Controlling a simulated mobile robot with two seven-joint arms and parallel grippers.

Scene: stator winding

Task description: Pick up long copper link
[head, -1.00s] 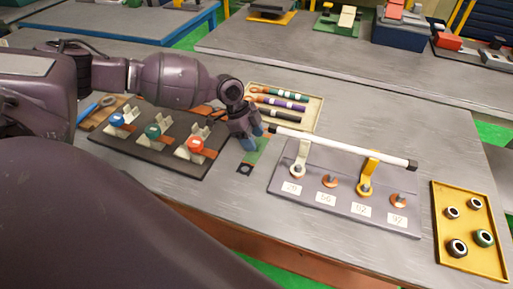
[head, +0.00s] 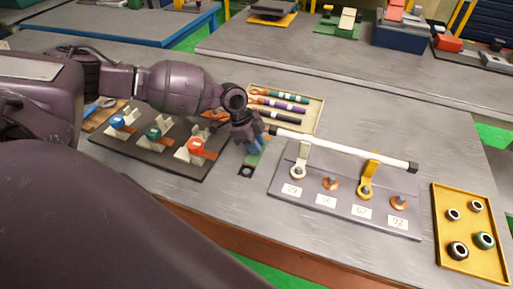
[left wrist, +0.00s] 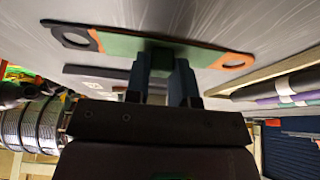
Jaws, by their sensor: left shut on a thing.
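The long copper link (head: 254,159) is a flat bar with a green middle. In the left wrist view the link (left wrist: 121,46) shows a dark ring end at left and a bare copper ring end at right. My left gripper (head: 256,147) is shut on its green middle, pointing down at it from above. In the left wrist view the fingers (left wrist: 166,62) meet the bar near its centre. The link is at or close above the grey tabletop; I cannot tell whether it touches. My right gripper is not in view.
Left of the link is a black board (head: 178,164) with blue, green and red clamps. Behind lies a beige tray (head: 315,113) of coloured rods. At right stand a grey numbered fixture (head: 330,199) with a white bar (head: 345,150) and a yellow tray (head: 471,264) of rings.

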